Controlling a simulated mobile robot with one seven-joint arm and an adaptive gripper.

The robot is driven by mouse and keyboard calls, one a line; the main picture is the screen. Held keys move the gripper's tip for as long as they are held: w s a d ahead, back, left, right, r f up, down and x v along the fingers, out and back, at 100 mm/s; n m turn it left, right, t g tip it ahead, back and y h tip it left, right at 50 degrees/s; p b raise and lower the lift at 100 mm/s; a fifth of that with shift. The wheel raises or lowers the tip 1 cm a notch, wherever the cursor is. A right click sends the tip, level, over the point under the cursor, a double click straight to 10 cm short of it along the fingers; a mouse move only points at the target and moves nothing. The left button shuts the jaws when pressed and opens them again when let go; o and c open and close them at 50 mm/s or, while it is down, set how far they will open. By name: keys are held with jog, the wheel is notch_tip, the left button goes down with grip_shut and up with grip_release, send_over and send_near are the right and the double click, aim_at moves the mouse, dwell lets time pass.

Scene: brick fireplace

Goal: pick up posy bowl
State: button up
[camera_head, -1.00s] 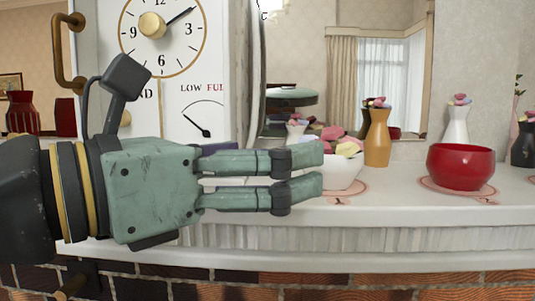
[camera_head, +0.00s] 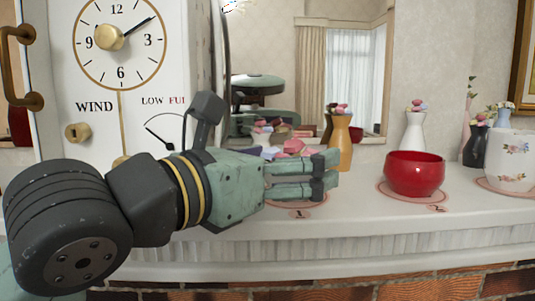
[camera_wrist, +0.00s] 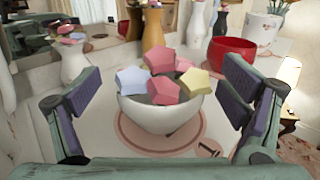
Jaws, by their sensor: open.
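A white bowl (camera_wrist: 160,118) filled with pink, yellow and pale blue five-sided pieces is in the middle of the wrist view; I take it as the posy bowl. It stands upright on a round pink mat (camera_wrist: 130,130). My gripper (camera_wrist: 162,90) is open, with one finger at each side of the picture and the bowl between and ahead of them, not visibly touching. In the head view my gripper (camera_head: 328,174) points right at shelf height and hides the white bowl. Some of its pink and lilac pieces (camera_head: 292,147) show above the fingers.
On the white shelf (camera_head: 360,220) a red bowl (camera_head: 414,175) stands on a second mat to the right. An orange vase (camera_head: 340,145), a white vase (camera_head: 411,135), a dark vase (camera_head: 475,147) and a floral pot (camera_head: 509,160) stand nearby. A large clock (camera_head: 120,110) is at left.

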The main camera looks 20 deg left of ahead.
jog(key=shift+w+d, duration=0.1)
jog(key=shift+w, duration=0.1)
jog(key=shift+c, duration=0.5)
jog(key=c, duration=1.3)
jog(key=shift+s, duration=0.1)
